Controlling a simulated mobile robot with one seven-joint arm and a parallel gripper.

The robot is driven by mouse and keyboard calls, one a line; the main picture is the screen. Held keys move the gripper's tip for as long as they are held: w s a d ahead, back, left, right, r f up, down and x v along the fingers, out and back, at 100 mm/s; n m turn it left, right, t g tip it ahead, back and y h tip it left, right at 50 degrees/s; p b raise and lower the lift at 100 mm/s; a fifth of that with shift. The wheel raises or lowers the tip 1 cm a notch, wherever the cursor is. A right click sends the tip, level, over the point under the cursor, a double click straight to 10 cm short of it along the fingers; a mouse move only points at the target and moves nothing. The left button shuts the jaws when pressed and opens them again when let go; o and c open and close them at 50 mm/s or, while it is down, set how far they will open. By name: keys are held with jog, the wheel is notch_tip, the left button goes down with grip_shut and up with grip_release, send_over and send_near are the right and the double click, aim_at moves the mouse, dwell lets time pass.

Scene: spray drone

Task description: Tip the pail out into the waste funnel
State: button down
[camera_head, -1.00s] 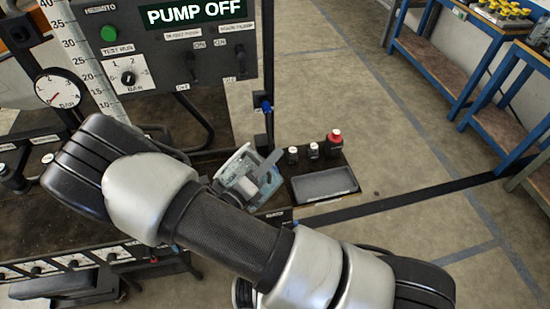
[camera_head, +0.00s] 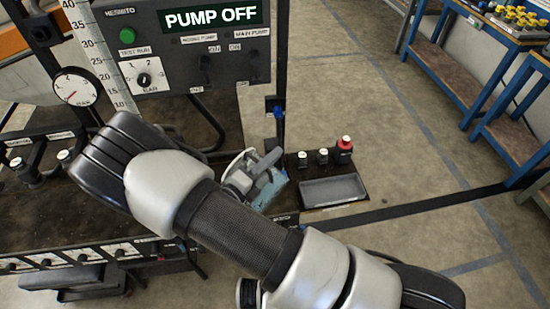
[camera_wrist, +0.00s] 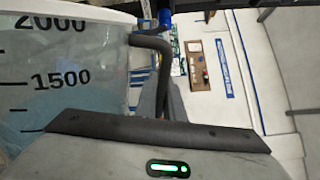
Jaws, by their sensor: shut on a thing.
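The pail is a translucent graduated vessel. In the head view (camera_head: 279,189) it is mostly hidden behind my gripper (camera_head: 262,176), with its pale rim showing at the left. In the wrist view the pail (camera_wrist: 60,85) fills the left side, with its 1500 and 2000 marks and bluish contents or tint visible. Its dark handle (camera_wrist: 165,60) runs down to my gripper (camera_wrist: 163,103), which is shut on it. The pail is held over the right end of the bench; its exact tilt is hard to tell. I cannot make out the waste funnel in either view.
The control panel (camera_head: 190,50) with "PUMP OFF" and a blue-handled post (camera_head: 277,108) stand behind. Open floor (camera_head: 390,130) lies right.

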aim_at(256, 156)
jog(key=shift+w+a+f+n+b, duration=0.2)
jog(key=shift+w+a+f+n, duration=0.05)
jog(key=shift+w+a+n, duration=0.4)
jog(key=shift+w+a+f+n+b, duration=0.2)
jog(key=shift+w+a+n, duration=0.2)
jog(key=shift+a+n, duration=0.25)
jog(key=shift+w+a+r+n+p, duration=0.15)
jog(key=shift+w+a+r+n, duration=0.15)
jog(key=shift+a, duration=0.25)
jog(key=shift+w+a+r+n+p, duration=0.15)
jog(key=shift+w+a+n, duration=0.2)
jog(key=shift+a, duration=0.2)
jog(key=shift+w, duration=0.1)
dwell(1.4)
dwell(0.5)
jog(key=shift+a+f+b, duration=0.1)
jog(key=shift+f+b, duration=0.2)
jog(key=shift+b, duration=0.7)
jog(key=b, duration=0.2)
jog(key=shift+b, duration=0.35)
jog(key=shift+r+b, duration=0.1)
jog(key=shift+b, duration=0.2)
